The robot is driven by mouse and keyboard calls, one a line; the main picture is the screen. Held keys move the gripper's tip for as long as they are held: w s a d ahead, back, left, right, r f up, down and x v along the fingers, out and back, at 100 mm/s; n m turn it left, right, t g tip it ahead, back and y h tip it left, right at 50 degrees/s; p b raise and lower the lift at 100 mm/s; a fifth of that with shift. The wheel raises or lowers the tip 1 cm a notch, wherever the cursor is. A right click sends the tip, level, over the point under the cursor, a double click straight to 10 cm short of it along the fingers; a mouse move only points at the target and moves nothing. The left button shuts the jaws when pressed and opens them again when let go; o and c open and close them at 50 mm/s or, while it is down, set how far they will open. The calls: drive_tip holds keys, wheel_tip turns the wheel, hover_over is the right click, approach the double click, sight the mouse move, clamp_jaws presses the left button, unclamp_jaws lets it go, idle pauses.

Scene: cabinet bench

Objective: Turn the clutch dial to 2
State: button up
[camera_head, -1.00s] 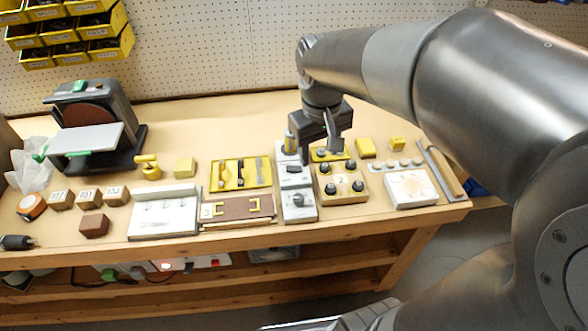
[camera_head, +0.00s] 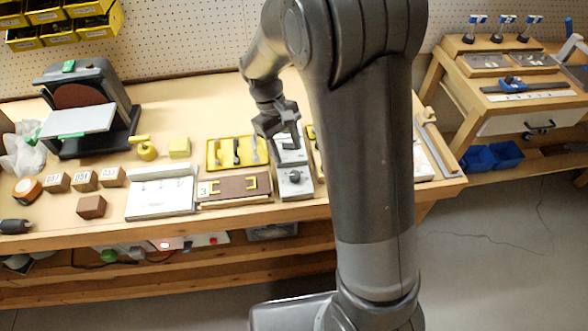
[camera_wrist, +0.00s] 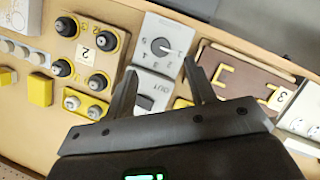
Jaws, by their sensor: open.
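The clutch dial (camera_wrist: 161,46) is a dark round knob on a light grey box with small markings around it, seen in the wrist view. It also shows in the head view (camera_head: 294,178) near the bench's front edge. The markings are too small to read surely. My gripper (camera_wrist: 160,68) is open and empty, its two fingers apart and pointing towards the dial box. In the head view my gripper (camera_head: 284,140) hangs over the grey units behind the dial. A second grey unit with a dark switch and lettering (camera_wrist: 152,92) lies between the fingers in the wrist view.
A yellow-edged block with several black knobs (camera_wrist: 86,55) stands beside the dial box. A brown panel with yellow handles (camera_head: 234,188) lies on its other side. A yellow tool tray (camera_head: 213,152) is behind that panel. My arm hides the bench's right part.

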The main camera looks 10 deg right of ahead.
sight(295, 175)
drive_tip(key=x, duration=0.8)
drive_tip(key=c, duration=1)
drive_tip(key=shift+o, duration=0.2)
drive_tip(key=shift+w, duration=0.1)
drive_tip(key=m+y, duration=0.1)
drive_tip(key=m, duration=0.3)
drive_tip(key=shift+m+g+y, duration=0.3)
drive_tip(key=shift+g+y, duration=0.1)
drive_tip(key=shift+d+m+y, duration=0.1)
drive_tip(key=shift+m+y, duration=0.6)
drive_tip(key=shift+m, duration=1.3)
